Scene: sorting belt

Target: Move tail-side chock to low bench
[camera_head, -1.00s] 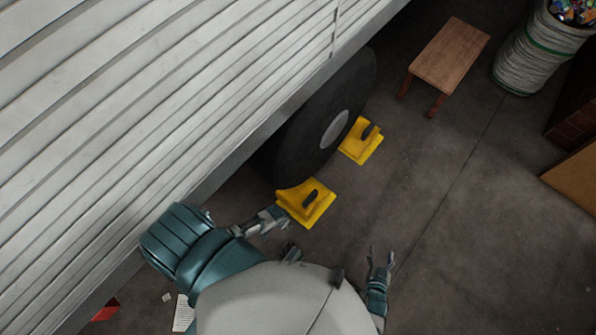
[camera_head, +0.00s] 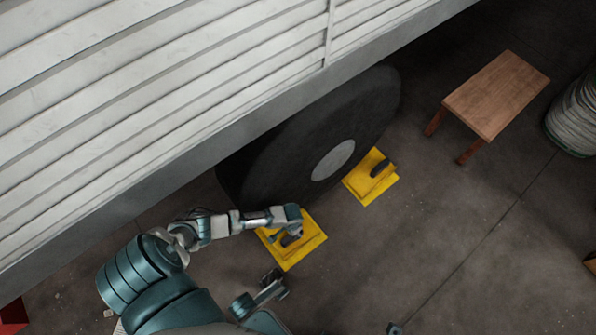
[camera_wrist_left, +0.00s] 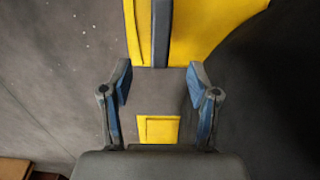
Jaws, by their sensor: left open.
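Two yellow chocks with dark handles sit on the floor by the big tire. The near chock (camera_head: 308,250) is on the tire's lower side and the far chock (camera_head: 362,188) on its right side. My left gripper (camera_head: 292,232) is over the near chock and hides part of it. In the left wrist view, my left gripper (camera_wrist_left: 160,72) is open and empty, with the near chock (camera_wrist_left: 205,28) and its dark handle (camera_wrist_left: 161,30) ahead of the fingertips. A smaller yellow patch (camera_wrist_left: 158,129) shows between the fingers. The low wooden bench (camera_head: 497,92) stands at the upper right.
The tire (camera_head: 275,150) and white slatted vehicle side (camera_head: 150,110) border the chocks on the upper left. Bare floor (camera_head: 450,220) lies to the right. A ribbed bin (camera_head: 577,115) stands right of the bench.

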